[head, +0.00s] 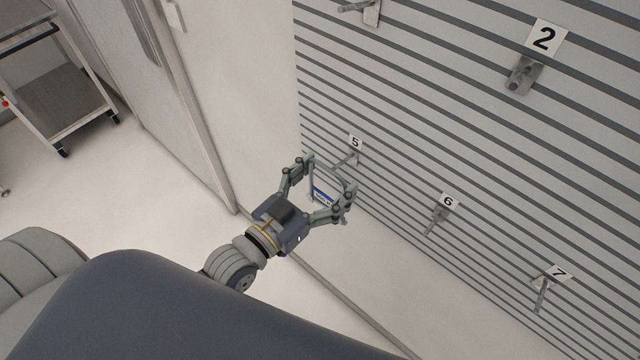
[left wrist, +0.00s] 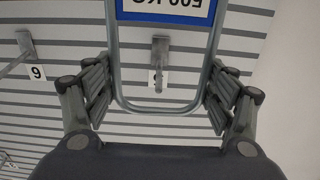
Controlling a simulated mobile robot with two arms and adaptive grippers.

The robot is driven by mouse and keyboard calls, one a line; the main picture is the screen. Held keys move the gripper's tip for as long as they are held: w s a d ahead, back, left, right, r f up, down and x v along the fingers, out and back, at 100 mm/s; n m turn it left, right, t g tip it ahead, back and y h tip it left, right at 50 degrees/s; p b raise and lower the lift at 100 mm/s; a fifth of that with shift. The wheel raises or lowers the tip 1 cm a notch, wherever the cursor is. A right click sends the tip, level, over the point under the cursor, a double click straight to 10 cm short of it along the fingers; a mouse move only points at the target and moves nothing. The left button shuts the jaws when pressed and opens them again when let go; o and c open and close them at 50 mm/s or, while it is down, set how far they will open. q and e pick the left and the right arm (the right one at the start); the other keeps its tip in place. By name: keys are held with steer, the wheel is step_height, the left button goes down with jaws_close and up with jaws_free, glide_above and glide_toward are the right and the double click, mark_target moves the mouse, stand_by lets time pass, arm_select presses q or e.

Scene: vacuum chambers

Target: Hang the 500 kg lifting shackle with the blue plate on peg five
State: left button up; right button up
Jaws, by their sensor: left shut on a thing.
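My left gripper (head: 328,179) is shut on the shackle, a grey metal loop with a blue-edged white plate (head: 322,196). In the left wrist view the shackle (left wrist: 165,108) is upside down, its plate (left wrist: 168,10) reads 500 KG, and the fingers press its two sides. Peg five (head: 346,159) sticks out of the slatted wall under a "5" label (head: 356,142), just beyond the gripper. In the left wrist view peg five (left wrist: 159,62) shows through the loop's opening; whether it passes into the loop cannot be told. My right gripper is out of view.
Peg six (head: 437,218) and peg seven (head: 541,292) are on the slatted wall (head: 480,150) to the right. The peg under label 2 (head: 522,74) is higher up. A shelf cart (head: 62,105) stands far left, with open floor between.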

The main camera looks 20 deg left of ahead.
arm_select(q)
steer(key=shift+b+x, duration=0.35)
steer(key=shift+x, duration=1)
steer(key=shift+w+d+f, duration=0.2)
steer(key=shift+w+f, duration=0.1)
steer(key=shift+w, duration=0.2)
steer(key=shift+w+d+f, duration=0.1)
steer(key=shift+w+f, duration=0.05)
steer(key=shift+w, duration=0.05)
steer(key=o, duration=1.4)
steer(key=shift+f, duration=0.2)
steer(key=shift+s, duration=0.1)
